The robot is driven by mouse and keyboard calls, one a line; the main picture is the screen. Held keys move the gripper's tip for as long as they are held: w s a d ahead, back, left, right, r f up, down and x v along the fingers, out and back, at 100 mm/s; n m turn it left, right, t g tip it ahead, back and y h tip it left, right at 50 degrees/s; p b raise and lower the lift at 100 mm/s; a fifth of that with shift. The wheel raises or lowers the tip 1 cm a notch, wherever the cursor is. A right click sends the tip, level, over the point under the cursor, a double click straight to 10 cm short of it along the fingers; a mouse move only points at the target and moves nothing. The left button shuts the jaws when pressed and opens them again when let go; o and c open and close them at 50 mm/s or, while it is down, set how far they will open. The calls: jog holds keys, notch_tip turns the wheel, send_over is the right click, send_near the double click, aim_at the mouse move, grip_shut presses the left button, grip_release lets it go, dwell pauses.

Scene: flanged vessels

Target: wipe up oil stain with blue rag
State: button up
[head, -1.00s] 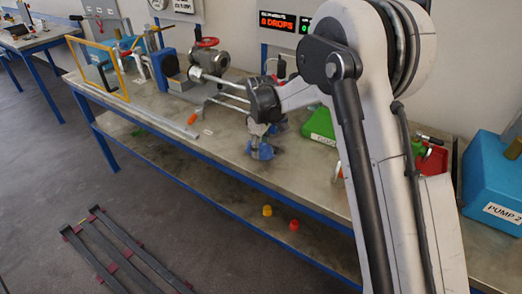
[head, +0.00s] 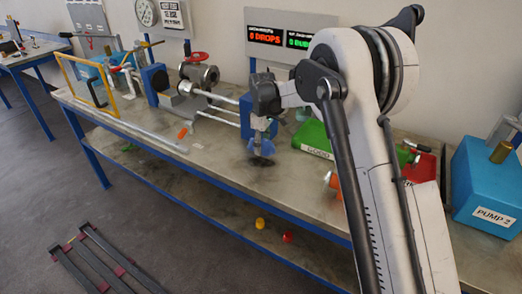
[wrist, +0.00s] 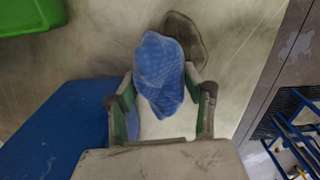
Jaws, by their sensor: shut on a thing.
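A blue rag (head: 262,143) hangs bunched from my gripper (head: 261,126) over the bench top. In the wrist view the gripper (wrist: 165,92) is shut on the rag (wrist: 159,72), with a finger on each side of it. A dark oil stain (head: 262,162) lies on the bench just below the rag. In the wrist view the stain (wrist: 188,33) shows just beyond the rag's upper right edge, partly covered by it. I cannot tell whether the rag touches the bench.
The metal bench (head: 215,155) carries a flanged vessel (head: 199,74) with a red handwheel, left of my gripper. A green tray (head: 316,139) stands close on the right. A red bin (head: 418,168) and blue pump box (head: 490,185) stand farther right. The bench's front edge is near the stain.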

aim_at(262, 142)
jog(key=shift+w+r, duration=0.15)
jog(key=shift+r, duration=0.6)
jog(key=shift+r+p, duration=0.85)
jog(key=shift+r, duration=0.9)
